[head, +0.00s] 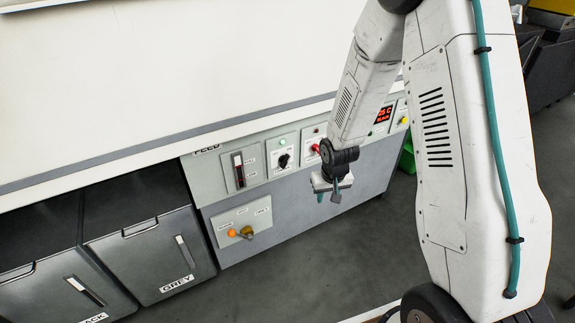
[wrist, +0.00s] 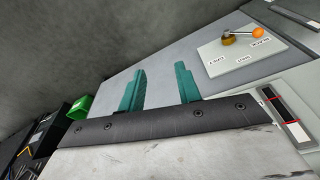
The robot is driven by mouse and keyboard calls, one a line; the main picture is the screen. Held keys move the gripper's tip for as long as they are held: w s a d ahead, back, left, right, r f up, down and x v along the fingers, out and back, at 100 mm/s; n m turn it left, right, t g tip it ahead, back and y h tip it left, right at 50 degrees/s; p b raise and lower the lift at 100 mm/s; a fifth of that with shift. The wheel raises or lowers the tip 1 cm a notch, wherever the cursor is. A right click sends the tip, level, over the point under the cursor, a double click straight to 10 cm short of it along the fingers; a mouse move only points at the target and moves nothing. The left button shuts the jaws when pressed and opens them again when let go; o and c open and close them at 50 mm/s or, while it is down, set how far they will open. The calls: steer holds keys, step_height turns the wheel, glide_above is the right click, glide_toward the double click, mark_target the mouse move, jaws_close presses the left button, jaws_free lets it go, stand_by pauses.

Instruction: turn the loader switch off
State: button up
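The grey feed panel (head: 262,178) holds several controls, with labels too small to read surely, so I cannot tell which is the loader switch. A black rotary knob (head: 283,160) sits under a small green light. A red control (head: 316,148) to its right is partly hidden by my wrist. Below, a pale plate (head: 240,222) carries a lever with an orange ball (head: 232,233) on a brass pivot; the orange ball also shows in the wrist view (wrist: 257,31). My gripper (head: 328,196) is open and empty, in front of the panel; its teal fingers stand apart in the wrist view (wrist: 160,70).
Dark bins labelled GREY (head: 165,265) and BLACK (head: 60,290) stand left. A green bin (wrist: 79,107) lies beyond the panel's end. Floor in front is clear.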

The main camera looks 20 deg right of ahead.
steer(key=w+f+t, duration=0.4)
steer(key=w+f, duration=0.2)
steer(key=f, duration=0.5)
steer(key=m+t+y, duration=0.3)
steer(key=t+y, duration=0.1)
steer(key=t, duration=0.8)
glide_toward(287, 163)
steer(key=w, duration=0.2)
steer(key=shift+n, duration=0.3)
steer(key=w, duration=0.2)
steer(key=w+a, duration=0.1)
steer(key=w, duration=0.1)
steer(key=w+a, duration=0.1)
steer(key=w, duration=0.2)
steer(key=shift+r, duration=0.1)
jaws_close()
